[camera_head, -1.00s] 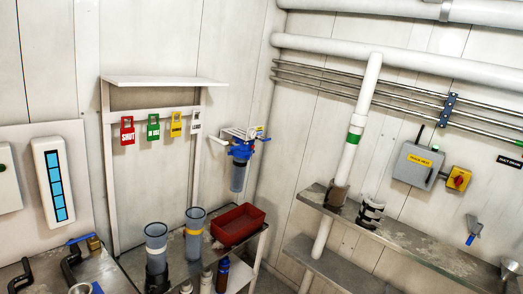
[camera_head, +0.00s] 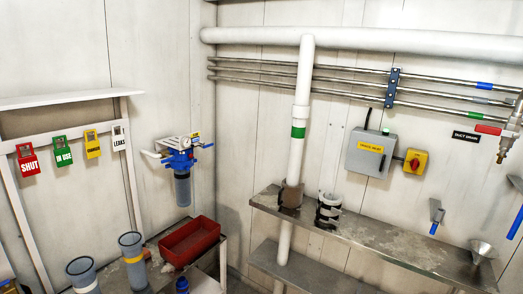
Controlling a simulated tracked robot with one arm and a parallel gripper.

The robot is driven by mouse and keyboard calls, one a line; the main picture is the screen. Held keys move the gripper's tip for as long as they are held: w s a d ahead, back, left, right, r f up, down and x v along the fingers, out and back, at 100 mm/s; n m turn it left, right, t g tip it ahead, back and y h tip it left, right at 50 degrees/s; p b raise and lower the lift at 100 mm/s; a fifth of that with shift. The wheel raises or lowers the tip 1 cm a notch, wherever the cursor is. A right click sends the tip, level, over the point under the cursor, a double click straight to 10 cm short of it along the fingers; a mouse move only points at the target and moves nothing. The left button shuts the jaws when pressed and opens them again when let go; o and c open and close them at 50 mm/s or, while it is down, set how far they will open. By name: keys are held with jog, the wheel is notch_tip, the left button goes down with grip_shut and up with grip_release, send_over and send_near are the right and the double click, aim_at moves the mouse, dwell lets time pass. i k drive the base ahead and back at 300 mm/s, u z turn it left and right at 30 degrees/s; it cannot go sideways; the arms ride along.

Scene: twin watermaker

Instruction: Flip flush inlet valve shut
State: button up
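No label naming the flush inlet valve is readable, so I cannot tell which valve it is. A valve with a red lever (camera_head: 488,130) hangs from piping at the upper right, beside a "DUCT DRAIN" label (camera_head: 466,136). A blue lever (camera_head: 515,222) is cut off by the right edge. A small grey fitting with a blue handle (camera_head: 435,218) is on the wall above the steel shelf. A blue-topped filter housing (camera_head: 181,168) is on the wall near the corner. My gripper is not in view.
A steel shelf (camera_head: 390,240) carries a clamp-like part (camera_head: 328,210) and a funnel (camera_head: 482,250). Above it are a grey box (camera_head: 368,152) and a yellow-red switch (camera_head: 415,162). Coloured tags (camera_head: 27,160) hang at left. A red tray (camera_head: 190,240) and grey cups (camera_head: 132,258) stand below.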

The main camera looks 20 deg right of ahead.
aim_at(209, 145)
jog(key=z, duration=0.2)
jog(key=i, duration=1.1)
jog(key=z, duration=0.4)
jog(key=i, duration=1.95)
jog(key=u, duration=0.25)
